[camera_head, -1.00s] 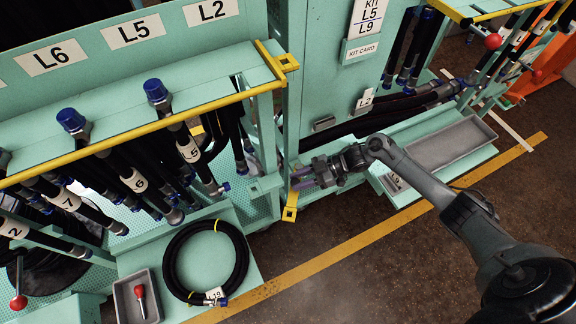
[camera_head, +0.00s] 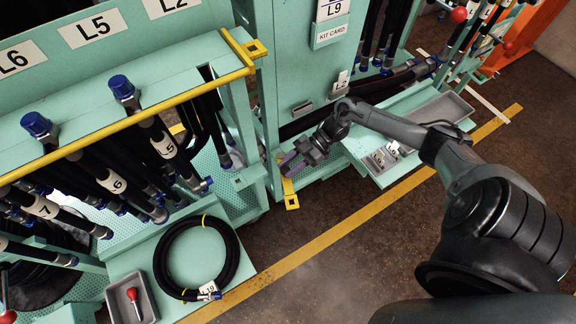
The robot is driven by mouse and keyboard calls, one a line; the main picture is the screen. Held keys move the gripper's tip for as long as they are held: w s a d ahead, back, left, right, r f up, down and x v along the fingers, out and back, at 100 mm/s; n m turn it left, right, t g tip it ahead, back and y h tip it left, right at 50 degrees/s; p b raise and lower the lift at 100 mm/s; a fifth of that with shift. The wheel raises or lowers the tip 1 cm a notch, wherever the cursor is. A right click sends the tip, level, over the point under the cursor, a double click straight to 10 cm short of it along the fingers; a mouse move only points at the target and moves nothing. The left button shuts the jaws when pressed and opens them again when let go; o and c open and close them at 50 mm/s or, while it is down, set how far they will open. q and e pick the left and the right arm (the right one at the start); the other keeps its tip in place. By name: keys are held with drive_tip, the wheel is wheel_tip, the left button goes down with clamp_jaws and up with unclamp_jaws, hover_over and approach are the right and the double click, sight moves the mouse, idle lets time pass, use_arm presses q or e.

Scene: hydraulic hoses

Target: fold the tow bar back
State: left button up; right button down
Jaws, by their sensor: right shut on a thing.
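The tow bar (camera_head: 289,190) is a short yellow bar with a square eye at its near end. It sticks out low at the front corner of the green rack, over the dark floor. My right gripper (camera_head: 291,164), with purple-grey fingers, is shut on the tow bar beside the rack's post. The fingers and wrist hide part of the bar, so the exact contact is hard to see. My left gripper is not in view.
A yellow rail (camera_head: 130,133) with a square end runs along the rack above. A coiled black hose (camera_head: 233,250) lies on the low shelf. A grey tray (camera_head: 445,110) sits right of my wrist. Open floor (camera_head: 330,265) lies in front, crossed by a yellow line.

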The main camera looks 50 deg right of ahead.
drive_tip(key=c, duration=0.8)
unclamp_jaws()
drive_tip(key=shift+a, duration=0.1)
drive_tip(key=v, duration=1.1)
drive_tip(key=shift+f, duration=0.1)
